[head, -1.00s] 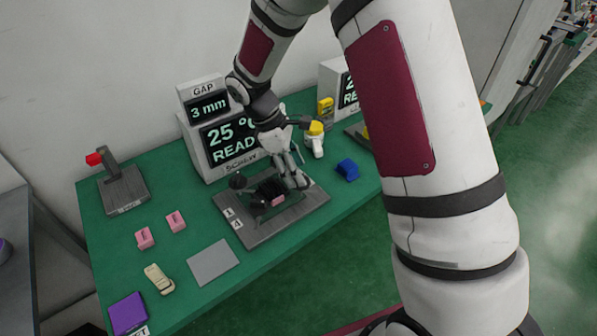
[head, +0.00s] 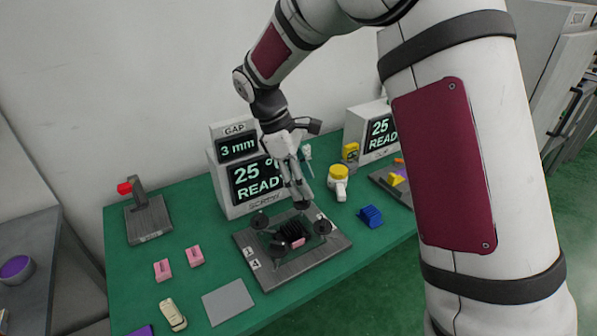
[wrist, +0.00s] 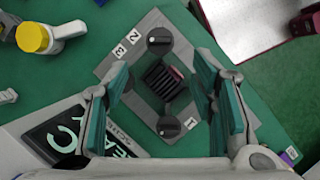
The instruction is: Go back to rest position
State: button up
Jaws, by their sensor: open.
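My gripper (head: 299,190) is open and empty above the grey screw fixture (head: 318,262) on the green table. In the wrist view its teal fingers (wrist: 167,112) stand apart on either side of the black ribbed block (wrist: 163,82) in the fixture's middle. That block and a pink piece (head: 298,242) beside it show below the fingers in the head view. Round black knobs (wrist: 160,40) sit at the fixture's corners, with number labels on the plate. Part of the fixture is hidden behind the fingers in the wrist view.
A display (head: 258,181) reading "25 °C READY" stands behind the fixture, with a "3 mm" gap display (head: 237,147) on top. A yellow-topped white object (head: 338,181) and a blue block (head: 370,216) lie to the right. Pink blocks (head: 195,256) and a red-handled lever (head: 146,214) are left.

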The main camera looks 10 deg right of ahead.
jog(key=s+d+r+m+t, duration=0.1)
jog(key=s+d+r+m, duration=0.2)
jog(key=s+r, duration=0.4)
jog(key=s+d+r+m+t+y, duration=0.1)
jog(key=s+m, duration=0.4)
jog(key=s, duration=0.5)
jog(key=s+d+r+m+t+y, duration=0.1)
jog(key=s+r+m+t+y, duration=0.2)
jog(key=s, duration=0.7)
notch_tip(320, 180, up, 2)
jog(key=shift+s+r+m+t, duration=0.15)
jog(key=shift+s+m+t, duration=0.35)
jog(key=shift+m, duration=0.4)
jog(key=shift+w, duration=0.1)
